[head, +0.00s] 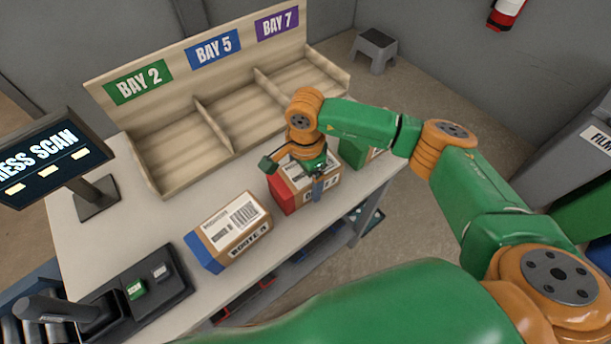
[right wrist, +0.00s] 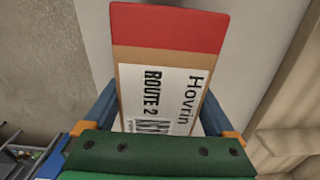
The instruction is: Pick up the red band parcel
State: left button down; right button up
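The red band parcel (head: 284,197) is a brown box with a red end and a white label, on the worktop between the blue-ended and green-ended boxes. The right wrist view shows its red end (right wrist: 170,27) and a label reading "Hovrin" and "ROUTE 2". My right gripper (head: 296,176) is over this parcel, one blue finger down its front side. In the wrist view the fingers lie along both long sides of the parcel; whether they press on it I cannot tell. My left gripper is not in view.
A blue-ended parcel (head: 232,230) lies to the left; a green-ended parcel (head: 353,150) is partly hidden behind my right arm. A wooden sorter (head: 117,121) marked BAY 2, BAY 5 and BAY 7 stands behind, its bays empty. A screen (head: 48,158) and scan console (head: 140,292) are at left.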

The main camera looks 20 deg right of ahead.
jog(key=c, duration=1)
jog(key=shift+w+r, duration=0.1)
